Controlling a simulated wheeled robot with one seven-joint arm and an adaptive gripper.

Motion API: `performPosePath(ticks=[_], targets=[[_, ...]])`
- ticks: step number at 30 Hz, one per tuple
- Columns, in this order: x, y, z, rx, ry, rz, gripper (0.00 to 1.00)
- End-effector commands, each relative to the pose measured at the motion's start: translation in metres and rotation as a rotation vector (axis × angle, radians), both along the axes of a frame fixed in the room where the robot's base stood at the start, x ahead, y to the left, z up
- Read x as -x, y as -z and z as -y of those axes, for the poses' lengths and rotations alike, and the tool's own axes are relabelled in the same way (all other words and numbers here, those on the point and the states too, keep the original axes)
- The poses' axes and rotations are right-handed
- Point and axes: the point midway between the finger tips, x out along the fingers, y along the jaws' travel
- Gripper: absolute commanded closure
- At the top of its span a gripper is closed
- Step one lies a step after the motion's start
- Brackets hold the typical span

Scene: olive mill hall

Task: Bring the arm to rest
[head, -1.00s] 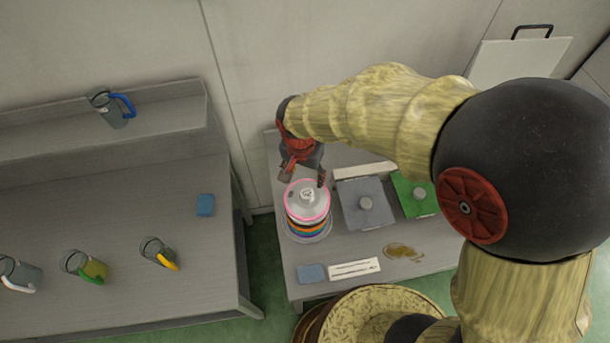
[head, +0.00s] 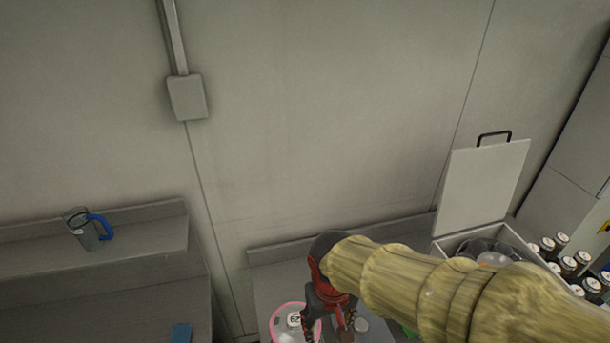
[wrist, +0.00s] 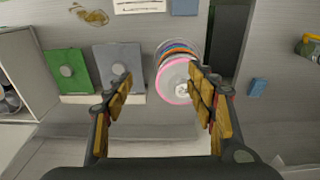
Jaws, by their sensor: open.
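My gripper (head: 330,325) hangs over the grey worktable at the lower middle of the head view, and my arm reaches to it from the lower right. In the wrist view the two fingers of my gripper (wrist: 160,85) are spread apart with nothing between them. A stack of coloured discs with a pink-rimmed top (wrist: 173,82) lies beyond the fingers, partly covered by the right finger. The pink-rimmed top also shows at the bottom of the head view (head: 285,322), just left of my gripper, cut off by the picture edge.
An open box with a raised lid (head: 483,190) stands right, near several jars (head: 561,241). A blue-handled mug (head: 85,232) stands on the left shelf.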

Motion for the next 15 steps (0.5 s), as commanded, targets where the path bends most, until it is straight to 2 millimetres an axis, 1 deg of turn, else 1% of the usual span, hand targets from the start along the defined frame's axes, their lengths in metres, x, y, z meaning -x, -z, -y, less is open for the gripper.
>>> performPosePath(ticks=[1,6,12,15], targets=[[0.006,0.004,0.013,-0.015,-0.004,0.025,0.44],[0.027,0.001,0.052,-0.049,-0.009,0.110,0.44],[0.049,0.005,0.092,-0.080,0.076,0.236,0.44],[0.056,0.006,0.108,-0.091,0.137,0.309,0.44]])
